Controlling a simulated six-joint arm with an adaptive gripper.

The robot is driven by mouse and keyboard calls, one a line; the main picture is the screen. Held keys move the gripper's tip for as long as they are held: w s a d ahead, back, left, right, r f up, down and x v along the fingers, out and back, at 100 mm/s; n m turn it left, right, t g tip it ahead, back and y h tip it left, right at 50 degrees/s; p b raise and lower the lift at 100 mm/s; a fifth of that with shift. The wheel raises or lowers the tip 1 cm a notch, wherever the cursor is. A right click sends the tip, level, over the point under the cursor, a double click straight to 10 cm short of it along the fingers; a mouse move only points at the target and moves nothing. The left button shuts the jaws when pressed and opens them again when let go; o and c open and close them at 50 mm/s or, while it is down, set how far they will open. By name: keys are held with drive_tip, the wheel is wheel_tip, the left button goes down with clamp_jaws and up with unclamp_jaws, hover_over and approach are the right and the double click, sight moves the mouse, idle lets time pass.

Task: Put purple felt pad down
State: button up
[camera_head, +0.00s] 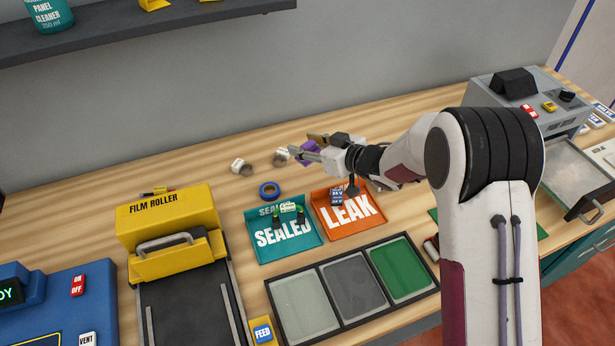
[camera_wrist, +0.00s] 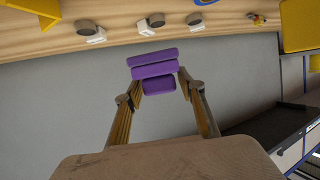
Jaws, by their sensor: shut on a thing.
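My gripper (camera_head: 304,156) is above the back part of the wooden table, behind the orange LEAK tray (camera_head: 371,222). It is shut on the purple felt pad (camera_head: 312,147), which sits between the fingertips. In the wrist view the purple felt pad (camera_wrist: 155,69) shows as purple blocks between the two fingers, with the grey wall behind it. The pad looks clear of the table. Part of it is hidden by the gripper in the head view.
White and grey small items (camera_head: 238,166) lie on the table near the gripper. A yellow film roller (camera_head: 167,219) stands left. Bare wood (camera_head: 95,200) lies at the back left.

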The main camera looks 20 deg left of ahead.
drive_tip(key=shift+f, duration=2.9)
drive_tip(key=shift+f, duration=1.85)
drive_tip(key=shift+f, duration=0.15)
drive_tip(key=o, duration=1.1)
drive_tip(key=shift+d+r, duration=0.1)
drive_tip(key=shift+r, duration=0.1)
drive_tip(key=shift+s+d+r, duration=0.2)
drive_tip(key=shift+d+r, duration=0.05)
drive_tip(key=shift+d, duration=0.25)
drive_tip(key=shift+v, duration=5.3)
